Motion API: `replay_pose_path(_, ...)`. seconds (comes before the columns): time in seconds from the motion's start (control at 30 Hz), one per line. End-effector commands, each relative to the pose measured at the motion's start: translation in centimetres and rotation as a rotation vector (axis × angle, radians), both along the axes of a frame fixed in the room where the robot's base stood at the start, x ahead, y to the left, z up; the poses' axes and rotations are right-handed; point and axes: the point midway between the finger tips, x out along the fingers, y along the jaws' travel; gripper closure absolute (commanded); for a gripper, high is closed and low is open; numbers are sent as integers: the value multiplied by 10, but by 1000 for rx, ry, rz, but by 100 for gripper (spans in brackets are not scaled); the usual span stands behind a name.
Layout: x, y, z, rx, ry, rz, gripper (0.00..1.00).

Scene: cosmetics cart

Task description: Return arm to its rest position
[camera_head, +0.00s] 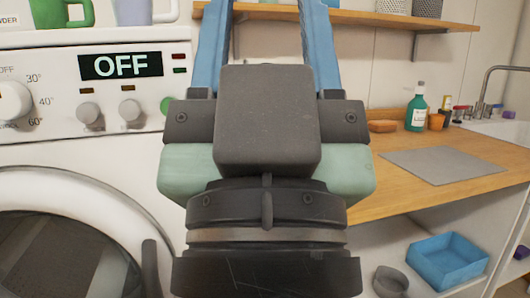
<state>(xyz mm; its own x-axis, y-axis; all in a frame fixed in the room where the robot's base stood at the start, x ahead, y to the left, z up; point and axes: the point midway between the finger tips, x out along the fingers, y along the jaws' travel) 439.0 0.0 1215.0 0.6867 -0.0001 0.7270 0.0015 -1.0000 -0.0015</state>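My gripper (268,35) fills the middle of the head view, seen from behind and pointing up and away. Its two blue fingers stand well apart, with wall and shelf showing between them. I see nothing held in the visible gap, but the fingertips are cut off by the top edge. The dark grey and pale green wrist of my arm (266,180) hides part of the washing machine and counter behind it.
A white washing machine (60,150) with an OFF display stands at left. A wooden counter (400,205) at right holds a grey mat (440,165), a green bottle (416,112) and a sink. A blue bin (447,262) sits below. A wall shelf (360,18) runs above.

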Motion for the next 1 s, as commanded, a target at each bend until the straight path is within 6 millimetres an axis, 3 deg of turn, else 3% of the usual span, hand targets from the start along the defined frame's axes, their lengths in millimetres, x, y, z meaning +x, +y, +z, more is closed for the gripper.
replay_pose_path(0.03,0,0,33,-1,0,-1,48)
replay_pose_path(0.7,1,1,239,-3,2,-1,48)
replay_pose_path(0.9,1,1,292,-3,2,0,48)
replay_pose_path(1.0,1,1,307,-3,2,0,48)
